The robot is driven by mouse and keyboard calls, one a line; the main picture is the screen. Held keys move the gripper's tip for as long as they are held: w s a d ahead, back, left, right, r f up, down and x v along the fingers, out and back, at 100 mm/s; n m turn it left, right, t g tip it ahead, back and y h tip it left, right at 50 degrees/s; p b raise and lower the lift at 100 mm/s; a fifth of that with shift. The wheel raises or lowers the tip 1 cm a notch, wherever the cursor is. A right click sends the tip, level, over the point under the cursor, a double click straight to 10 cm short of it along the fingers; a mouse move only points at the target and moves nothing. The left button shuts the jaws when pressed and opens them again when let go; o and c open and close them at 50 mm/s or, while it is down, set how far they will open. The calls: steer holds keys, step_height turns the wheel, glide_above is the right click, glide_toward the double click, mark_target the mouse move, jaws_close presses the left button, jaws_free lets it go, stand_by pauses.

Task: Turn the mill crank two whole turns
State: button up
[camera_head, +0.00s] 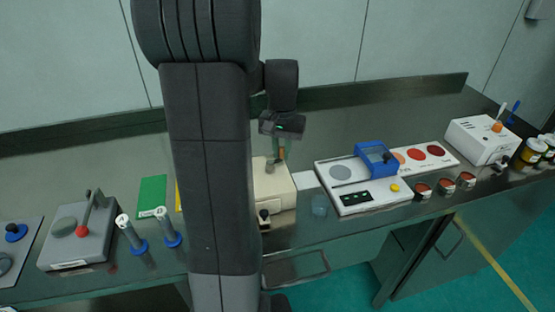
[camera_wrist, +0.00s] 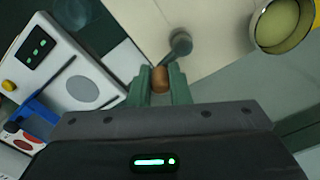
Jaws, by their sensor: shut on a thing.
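The mill (camera_head: 280,196) is a cream box on the bench, partly hidden behind my arm in the head view. Its cream top (camera_wrist: 150,18) fills the upper middle of the wrist view. The grey crank (camera_wrist: 180,43) on it leads to an orange-brown knob (camera_wrist: 160,84). My gripper (camera_wrist: 158,88) has its green fingers shut on this knob, one on each side. In the head view my gripper (camera_head: 281,153) is above the mill top, and the knob is hard to make out.
A white instrument with a blue frame (camera_head: 375,157) stands right of the mill. A small clear cup (camera_head: 319,205) sits between them. Several small tins (camera_head: 445,187) and a white box (camera_head: 480,140) are further right. A grey lever device (camera_head: 75,240) and blue-based cylinders (camera_head: 170,238) stand left.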

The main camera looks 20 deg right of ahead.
steer(key=shift+r, duration=0.1)
steer(key=shift+s, duration=0.85)
steer(key=shift+s+a, duration=0.1)
steer(key=shift+s, duration=0.05)
steer(key=shift+s+a+f, duration=0.2)
steer(key=shift+s, duration=0.1)
steer(key=shift+s+a+f, duration=0.1)
steer(key=shift+s+a, duration=0.15)
steer(key=shift+s, duration=0.15)
steer(key=shift+s+a, duration=0.1)
